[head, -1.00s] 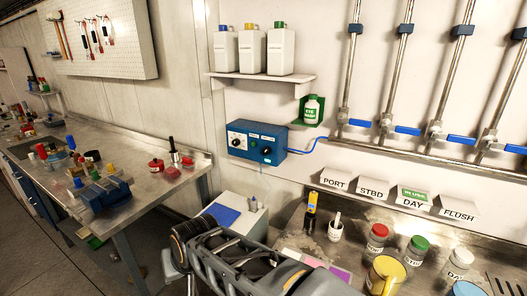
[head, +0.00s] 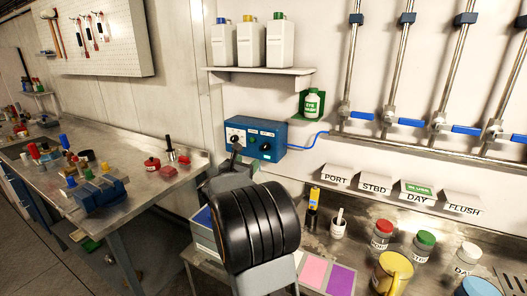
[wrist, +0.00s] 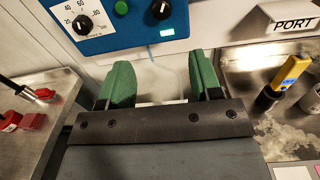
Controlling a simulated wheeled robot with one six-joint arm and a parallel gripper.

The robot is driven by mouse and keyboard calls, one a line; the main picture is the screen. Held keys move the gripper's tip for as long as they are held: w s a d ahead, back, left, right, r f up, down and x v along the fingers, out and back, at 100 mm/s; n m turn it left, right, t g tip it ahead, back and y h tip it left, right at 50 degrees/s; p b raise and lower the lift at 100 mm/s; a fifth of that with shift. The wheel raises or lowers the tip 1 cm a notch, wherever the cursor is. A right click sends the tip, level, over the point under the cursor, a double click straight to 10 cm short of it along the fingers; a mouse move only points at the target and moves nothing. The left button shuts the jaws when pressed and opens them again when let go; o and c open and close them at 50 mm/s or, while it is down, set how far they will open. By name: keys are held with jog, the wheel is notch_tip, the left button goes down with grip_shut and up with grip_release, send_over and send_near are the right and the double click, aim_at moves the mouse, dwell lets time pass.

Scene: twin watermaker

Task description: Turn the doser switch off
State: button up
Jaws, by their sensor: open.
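The doser is a blue box (head: 270,127) on the back wall. In the wrist view its blue front (wrist: 140,40) shows a black dial knob (wrist: 82,24) on a white scale, a green button (wrist: 121,7), a black knob (wrist: 161,8) and a lit green display (wrist: 167,32). In the head view my arm hides part of the box's lower left.
A shelf with white jugs (head: 252,45) and a green-and-white bottle (head: 312,103) are above and right of the box. A blue hose (head: 308,142) leaves its right side. A yellow-topped tool (wrist: 290,75) stands right of my gripper. The left workbench (head: 150,190) holds several items.

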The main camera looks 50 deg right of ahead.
aim_at(264, 148)
jog(key=p+x, duration=0.4)
jog(key=x, duration=0.9)
jog(key=shift+d, duration=0.2)
jog(key=c, duration=0.9)
jog(key=shift+c, duration=0.2)
